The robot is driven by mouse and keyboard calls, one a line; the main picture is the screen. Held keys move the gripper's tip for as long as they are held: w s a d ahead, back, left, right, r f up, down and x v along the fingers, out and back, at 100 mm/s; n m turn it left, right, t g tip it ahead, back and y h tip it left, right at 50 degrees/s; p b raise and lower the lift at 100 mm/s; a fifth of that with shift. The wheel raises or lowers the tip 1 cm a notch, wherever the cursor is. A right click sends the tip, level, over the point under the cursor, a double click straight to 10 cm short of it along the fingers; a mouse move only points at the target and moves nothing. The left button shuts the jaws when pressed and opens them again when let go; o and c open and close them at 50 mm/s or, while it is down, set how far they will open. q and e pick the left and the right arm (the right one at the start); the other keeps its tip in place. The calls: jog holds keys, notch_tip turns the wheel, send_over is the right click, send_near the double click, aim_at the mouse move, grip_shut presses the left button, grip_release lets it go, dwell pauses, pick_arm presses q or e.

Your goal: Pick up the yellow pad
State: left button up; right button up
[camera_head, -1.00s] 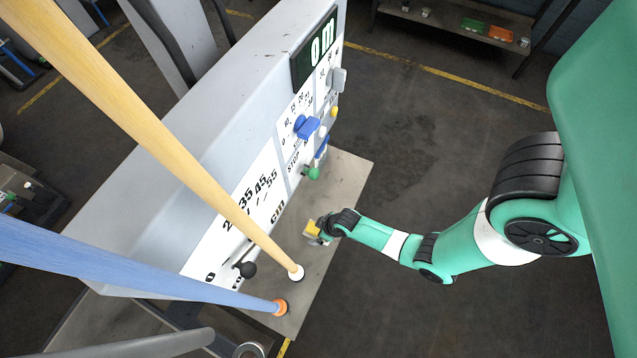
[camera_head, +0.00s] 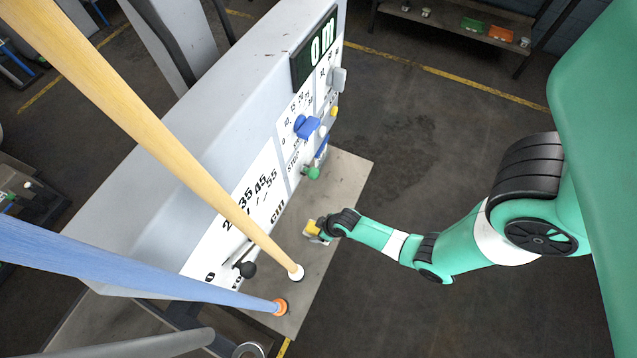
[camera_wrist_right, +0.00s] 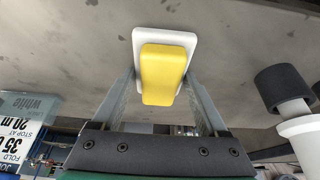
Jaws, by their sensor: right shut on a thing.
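The yellow pad (camera_wrist_right: 161,75) is between the two fingers of my right gripper (camera_wrist_right: 163,88) in the right wrist view. A white backing or plate (camera_wrist_right: 164,35) shows behind the pad, against the grey surface. In the head view the yellow pad (camera_head: 311,228) is small and sits at the tip of my right gripper (camera_head: 317,232), over the grey ledge of the machine. My right gripper is shut on the pad. Whether the pad touches the ledge cannot be told. My left gripper is not in view.
The machine panel has a blue knob (camera_head: 306,127), a green knob (camera_head: 311,173) and a black knob (camera_head: 246,269). A dark cylinder (camera_wrist_right: 283,88) stands right of the gripper.

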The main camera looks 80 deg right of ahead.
jog(key=shift+r, duration=0.55)
jog(key=r, duration=0.1)
jog(key=r+p, duration=0.2)
jog(key=shift+s+d+r, duration=0.1)
jog(key=shift+s+r, duration=0.1)
jog(key=shift+s, duration=0.05)
jog(key=s+r+p, duration=0.2)
jog(key=r, duration=0.1)
jog(key=s+r+p, duration=0.1)
jog(key=r, duration=0.1)
jog(key=shift+s+d, duration=0.4)
jog(key=s+d+r+p, duration=0.1)
jog(key=s+r+p, duration=0.2)
jog(key=s+p, duration=0.4)
jog(key=shift+s+d+r, duration=0.4)
jog(key=shift+s, duration=0.8)
